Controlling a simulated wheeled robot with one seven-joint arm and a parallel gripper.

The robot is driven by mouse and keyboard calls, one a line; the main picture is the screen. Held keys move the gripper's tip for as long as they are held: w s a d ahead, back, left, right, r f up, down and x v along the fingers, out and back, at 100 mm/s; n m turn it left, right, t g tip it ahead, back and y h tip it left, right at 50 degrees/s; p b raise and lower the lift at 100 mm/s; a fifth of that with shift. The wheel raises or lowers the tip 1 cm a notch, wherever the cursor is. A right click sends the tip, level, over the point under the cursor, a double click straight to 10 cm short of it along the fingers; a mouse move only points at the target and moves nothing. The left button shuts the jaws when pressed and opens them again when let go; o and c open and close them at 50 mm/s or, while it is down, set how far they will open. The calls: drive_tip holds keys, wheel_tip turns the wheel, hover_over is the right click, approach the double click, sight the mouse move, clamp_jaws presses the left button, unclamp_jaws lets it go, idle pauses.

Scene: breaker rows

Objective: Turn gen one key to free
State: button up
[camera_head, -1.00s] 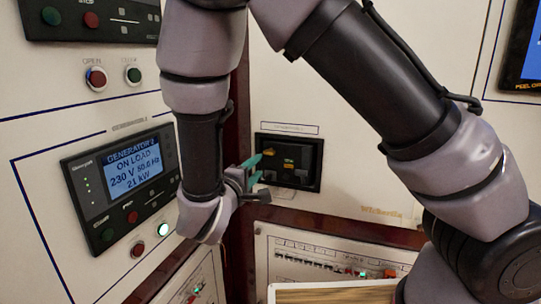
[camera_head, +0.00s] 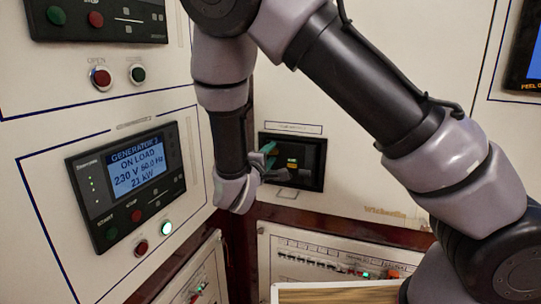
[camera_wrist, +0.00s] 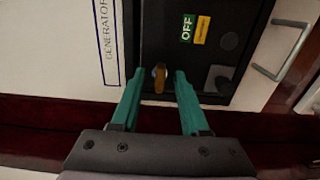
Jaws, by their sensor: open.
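The key panel is a dark recessed box (camera_head: 314,166) on the cream wall in the head view, partly hidden behind my gripper (camera_head: 268,152). In the wrist view the dark panel (camera_wrist: 222,82) carries a green OFF label (camera_wrist: 187,28) and a yellow label (camera_wrist: 202,30). A brass-coloured key (camera_wrist: 159,80) sits at its lower left part. My gripper (camera_wrist: 158,92) is open, with one green finger on each side of the key and a gap to each. Whether the fingertips reach past the key's depth I cannot tell.
A metal handle (camera_wrist: 282,50) juts out right of the panel. A generator display unit (camera_head: 125,185) reading ON LOAD is on the left wall. A breaker row (camera_head: 325,262) runs below, with a wooden-topped ledge (camera_head: 335,293) in front.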

clamp_jaws()
drive_tip(key=n, duration=0.4)
drive_tip(key=shift+n, duration=0.3)
drive_tip(key=n, duration=0.4)
drive_tip(key=shift+n, duration=0.3)
drive_tip(key=n, duration=0.4)
drive_tip(key=shift+n, duration=2.4)
drive_tip(key=shift+f, duration=0.1)
